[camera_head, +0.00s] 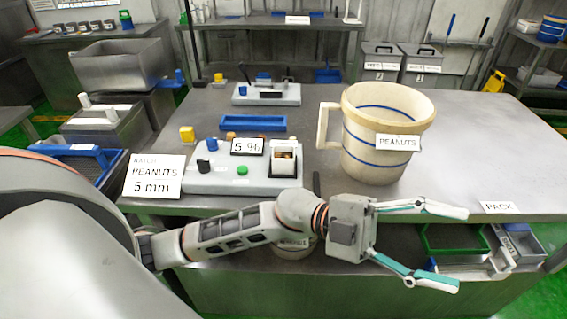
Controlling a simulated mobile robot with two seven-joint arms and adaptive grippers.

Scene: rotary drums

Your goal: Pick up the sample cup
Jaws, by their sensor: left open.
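A small square white cup (284,160) with brown contents sits at the right end of a grey bench instrument (215,178) with a display. A rounder pale pot (292,252) with a label I cannot read clearly is partly hidden behind my left arm near the table's front. I cannot tell for sure which one is the sample cup. My left gripper (461,249) is open and empty, its fingers pointing right near the table's front edge, to the right of both. My right gripper is not in view.
A large cream bucket (365,158) labelled PEANUTS stands on the metal table (470,150) behind my left gripper. A blue tray (252,123) and a second instrument (266,95) lie farther back. Green and grey bins (455,250) sit below the front edge. The table's right side is clear.

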